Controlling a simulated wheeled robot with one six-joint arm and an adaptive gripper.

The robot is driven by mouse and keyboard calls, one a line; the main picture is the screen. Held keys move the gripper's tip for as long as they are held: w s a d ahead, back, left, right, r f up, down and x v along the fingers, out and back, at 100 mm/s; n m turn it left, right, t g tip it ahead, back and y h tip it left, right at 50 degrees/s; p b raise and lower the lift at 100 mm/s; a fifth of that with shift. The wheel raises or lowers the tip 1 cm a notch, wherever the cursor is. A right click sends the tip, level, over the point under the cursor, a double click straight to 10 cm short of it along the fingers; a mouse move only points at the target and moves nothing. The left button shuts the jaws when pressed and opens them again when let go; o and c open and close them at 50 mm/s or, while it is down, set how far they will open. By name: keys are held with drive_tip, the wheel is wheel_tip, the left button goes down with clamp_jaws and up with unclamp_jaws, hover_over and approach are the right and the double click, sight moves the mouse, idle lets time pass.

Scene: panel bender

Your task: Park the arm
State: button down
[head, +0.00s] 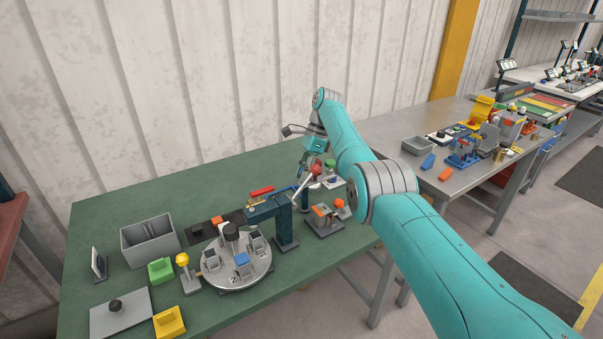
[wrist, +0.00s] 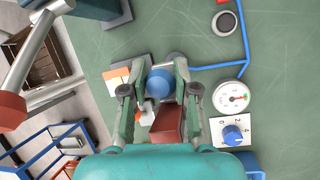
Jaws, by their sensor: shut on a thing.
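My gripper (wrist: 160,80) is in the middle of the wrist view, with a finger on each side of a blue ball (wrist: 160,84). The fingers close on the ball from left and right. A red-brown block (wrist: 168,124) shows between the fingers, closer to the camera; I cannot tell whether it joins the ball. In the head view my gripper (head: 314,146) is low over the far right part of the green bench, and the blue ball cannot be made out there. My arm (head: 350,145) reaches out over the bench from the lower right.
A red-knobbed lever (head: 315,169) on a dark teal press (head: 285,215) stands close by my gripper. A round indexing plate (head: 236,262), a grey bin (head: 150,241) and small blocks are on the green bench (head: 100,212). A gauge (wrist: 234,97) and blue dial (wrist: 232,134) lie right of my fingers.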

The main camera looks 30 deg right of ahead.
idle(0.5)
drive_tip(key=c, duration=0.9)
unclamp_jaws()
drive_tip(key=shift+o, duration=0.2)
